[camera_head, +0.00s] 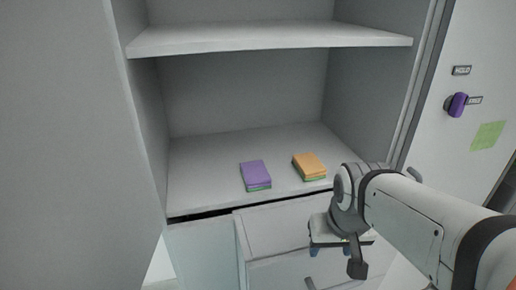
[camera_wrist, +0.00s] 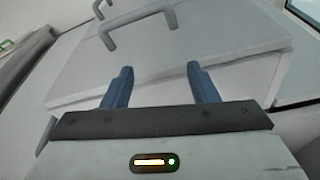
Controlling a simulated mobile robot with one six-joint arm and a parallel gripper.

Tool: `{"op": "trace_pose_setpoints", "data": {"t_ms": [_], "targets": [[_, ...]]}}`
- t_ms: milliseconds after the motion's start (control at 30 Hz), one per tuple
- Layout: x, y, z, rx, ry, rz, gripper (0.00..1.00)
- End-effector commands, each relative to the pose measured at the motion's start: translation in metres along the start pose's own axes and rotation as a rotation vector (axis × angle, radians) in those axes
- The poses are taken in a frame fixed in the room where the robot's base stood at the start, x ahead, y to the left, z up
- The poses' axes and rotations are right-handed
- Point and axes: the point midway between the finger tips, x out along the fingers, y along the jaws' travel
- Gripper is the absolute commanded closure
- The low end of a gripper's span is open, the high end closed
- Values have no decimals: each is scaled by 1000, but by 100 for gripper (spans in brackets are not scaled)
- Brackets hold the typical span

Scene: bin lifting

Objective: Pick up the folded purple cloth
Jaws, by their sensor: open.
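The purple cloth (camera_head: 255,174) is a small folded block with a green lower layer. It lies flat on the lower cabinet shelf (camera_head: 205,185), near the front edge, in the head view. My gripper (camera_head: 330,251) is below and to the right of it, in front of the drawers, and apart from it. In the wrist view my gripper (camera_wrist: 160,88) has its two blue fingers spread with nothing between them. The cloth does not show in the wrist view.
A similar orange cloth (camera_head: 309,166) lies just right of the purple one. An upper shelf (camera_head: 270,37) spans above. Drawers (camera_head: 285,228) with handles (camera_wrist: 140,28) are below. A purple knob (camera_head: 457,104) is on the door at right. The shelf's left part is clear.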

Motion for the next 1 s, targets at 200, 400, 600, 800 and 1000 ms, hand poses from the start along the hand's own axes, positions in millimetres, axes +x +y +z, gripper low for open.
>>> {"op": "trace_pose_setpoints", "data": {"t_ms": [200,400,600,800,1000], "targets": [[-35,-54,-110,-112,60,-30,28],[-43,-114,-192,-201,120,-62,13],[-40,-149,-225,-241,149,-81,13],[-20,-154,-230,-244,151,-82,13],[4,-153,-230,-244,149,-82,13]]}}
